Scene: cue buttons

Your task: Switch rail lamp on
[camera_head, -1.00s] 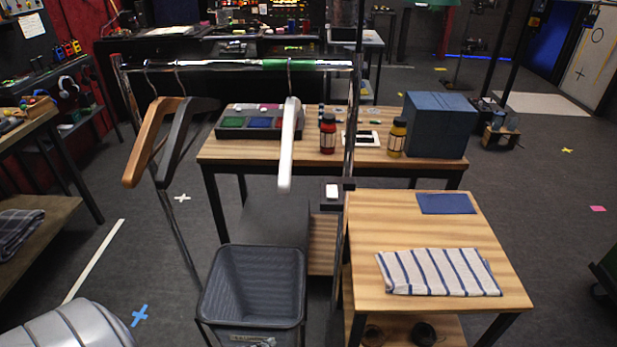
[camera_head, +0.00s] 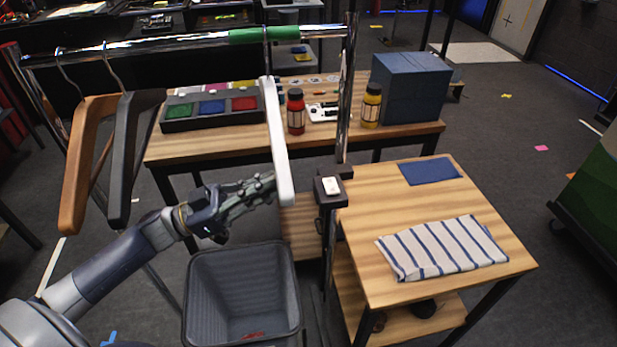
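The switch (camera_head: 331,186) is a white rocker on a dark box (camera_head: 331,197) fixed to the right post of the clothes rail (camera_head: 185,47). I cannot tell its on or off position, and no lit lamp is evident on the rail. My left gripper (camera_head: 273,184) is left of the switch, apart from it, pointing right. Its fingers look closed together and empty, with the tips close to the lower end of the white hanger (camera_head: 277,140); I cannot tell whether they touch. My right gripper is out of view.
A wooden hanger (camera_head: 83,165) and a dark hanger (camera_head: 122,160) hang at left. A grey basket (camera_head: 243,290) stands below my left gripper. A side table (camera_head: 375,265) with a striped cloth (camera_head: 442,248) is right of the post. A bench (camera_head: 225,145) stands behind.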

